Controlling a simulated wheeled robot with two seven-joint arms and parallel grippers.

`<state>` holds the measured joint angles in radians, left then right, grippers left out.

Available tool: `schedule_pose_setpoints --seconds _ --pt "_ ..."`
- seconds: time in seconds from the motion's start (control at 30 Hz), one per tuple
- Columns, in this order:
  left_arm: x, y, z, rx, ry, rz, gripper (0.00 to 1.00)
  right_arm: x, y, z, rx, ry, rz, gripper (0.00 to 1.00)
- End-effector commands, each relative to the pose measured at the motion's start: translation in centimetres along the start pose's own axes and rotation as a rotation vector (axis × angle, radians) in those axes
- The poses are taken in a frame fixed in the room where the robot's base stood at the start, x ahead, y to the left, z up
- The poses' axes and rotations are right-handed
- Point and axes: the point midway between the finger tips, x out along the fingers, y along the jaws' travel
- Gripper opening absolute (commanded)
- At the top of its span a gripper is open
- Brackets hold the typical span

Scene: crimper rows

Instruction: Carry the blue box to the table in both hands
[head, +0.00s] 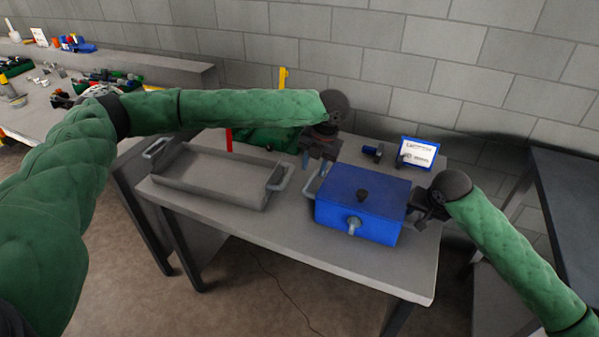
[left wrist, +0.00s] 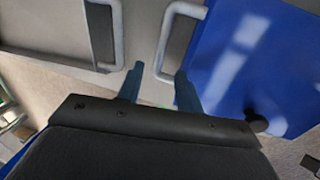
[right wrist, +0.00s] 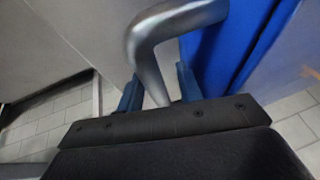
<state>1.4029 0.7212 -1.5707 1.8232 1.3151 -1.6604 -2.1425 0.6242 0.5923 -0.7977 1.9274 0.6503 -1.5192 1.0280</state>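The blue box (head: 362,203) stands on the grey table, with a dark knob on its lid, a round fitting on its front and a grey handle at each end. My left gripper (head: 305,164) is open above the table near the box's left back corner. In the left wrist view its two fingertips (left wrist: 160,80) are apart, and the left handle (left wrist: 172,38) lies just beyond them. My right gripper (head: 415,208) is at the box's right end. In the right wrist view its fingers (right wrist: 158,88) are apart, with the right handle (right wrist: 150,50) passing between them.
A grey tray (head: 215,178) with handles sits left of the box. A small sign (head: 418,153) stands behind the box. A green bin (head: 268,140) is behind the tray. A dark table (head: 570,185) stands at the right, and a cluttered bench (head: 40,100) at the left.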

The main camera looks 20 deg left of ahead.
Motion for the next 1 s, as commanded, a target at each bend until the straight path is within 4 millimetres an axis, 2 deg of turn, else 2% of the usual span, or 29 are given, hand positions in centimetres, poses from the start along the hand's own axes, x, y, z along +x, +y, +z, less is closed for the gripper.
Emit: schedule_pose_setpoints --seconds 0.2,0.47,0.57,0.8,1.0 --pt "-2.9 0.0 0.0 0.000 -0.001 0.000 0.36 0.0 0.0 0.0 0.000 0.000 0.000 0.36" --pt "-3.8 0.0 0.0 0.000 0.000 0.001 0.36 -0.8 0.0 -0.1 0.000 0.002 -0.001 0.36" --pt "-3.8 0.0 0.0 0.000 0.000 0.001 0.36 -2.1 0.0 -0.1 0.000 0.002 0.000 0.36" --pt "-3.8 0.0 0.0 0.000 0.000 0.001 0.36 -6.7 -0.1 -0.1 -0.001 0.003 -0.002 0.36" --pt "-3.7 0.0 0.0 -0.001 0.000 0.001 0.36 -9.9 0.0 -0.1 -0.001 0.001 -0.001 0.36"
